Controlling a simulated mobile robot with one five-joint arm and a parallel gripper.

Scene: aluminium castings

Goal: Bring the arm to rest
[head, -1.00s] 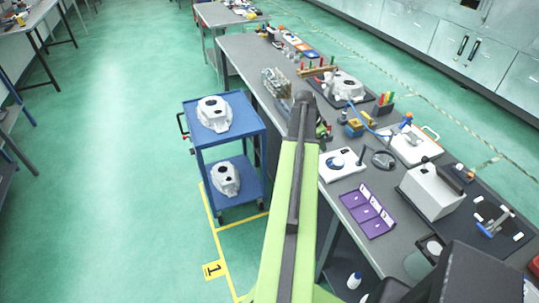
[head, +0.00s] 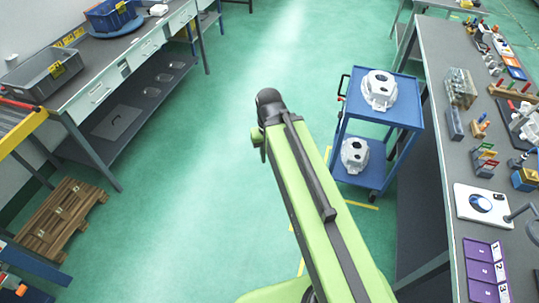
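My green arm reaches up from the bottom of the head view, over the open green floor. Its dark end joint is near the middle of the picture. My gripper's fingers do not show; they are hidden beyond the end of the arm. The arm stands left of the blue cart (head: 399,113) and apart from the workbenches in the picture. One aluminium casting (head: 379,90) sits on the cart's top shelf. Another casting (head: 355,154) sits on its lower shelf.
A grey workbench (head: 440,60) at right carries tools, a white device (head: 480,204) and a purple numbered tray (head: 484,268). At left, another bench (head: 92,66) holds a grey bin (head: 42,74) and a blue bin (head: 109,15). A wooden pallet (head: 58,216) lies on the floor. The floor between is clear.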

